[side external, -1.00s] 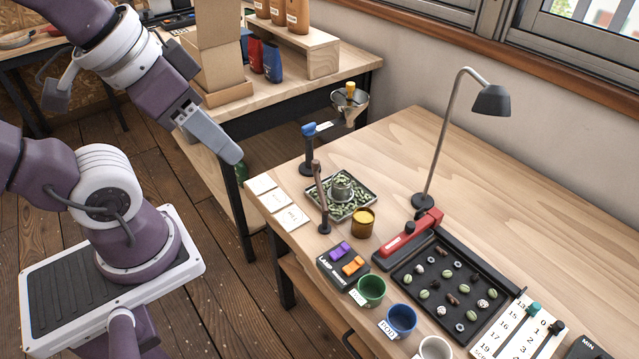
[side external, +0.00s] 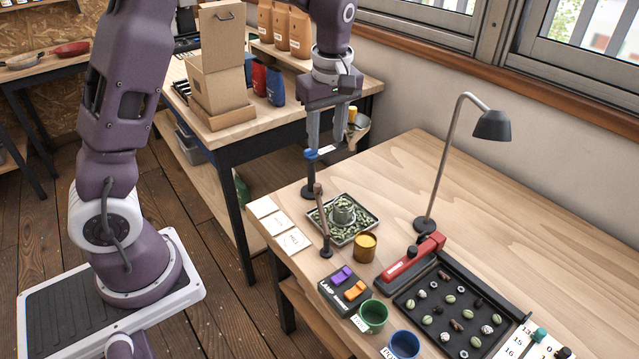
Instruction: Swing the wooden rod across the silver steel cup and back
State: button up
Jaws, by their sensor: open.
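The wooden rod (side external: 319,205) is brown and stands nearly upright on a small dark base at the left end of the desk. The silver steel cup (side external: 344,209) stands in a square tray of green beans (side external: 366,229), just right of the rod. My gripper (side external: 327,148) points down with its two grey fingers apart and nothing seen between them. It is above and behind the rod and cup in the picture, apart from both. Its left finger overlaps the blue-topped black post (side external: 309,178); I cannot tell whether they touch.
A metal funnel (side external: 360,128) with a yellow top is close behind my gripper. An amber cup (side external: 365,248), a switch box (side external: 345,291) and a black tray of beans (side external: 455,310) stand nearer. A desk lamp (side external: 490,126) rises at right. The desk's far right is clear.

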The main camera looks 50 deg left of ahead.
aim_at(318, 185)
jog(key=w+a+f+n+y, duration=0.1)
jog(key=a+f+n, duration=0.1)
jog(key=f, duration=0.4)
jog(key=w+a+f+n+g, duration=0.1)
jog(key=w+a+f+n, duration=0.1)
jog(key=f, duration=0.5)
jog(key=w+a+f+n+g+y, duration=0.1)
jog(key=a+f, duration=0.3)
jog(key=f, duration=0.3)
jog(key=shift+w+a+f+n+y, duration=0.2)
jog(key=shift+w+n+y, duration=0.1)
jog(key=shift+n, duration=0.1)
jog(key=shift+r, duration=0.1)
grip_shut()
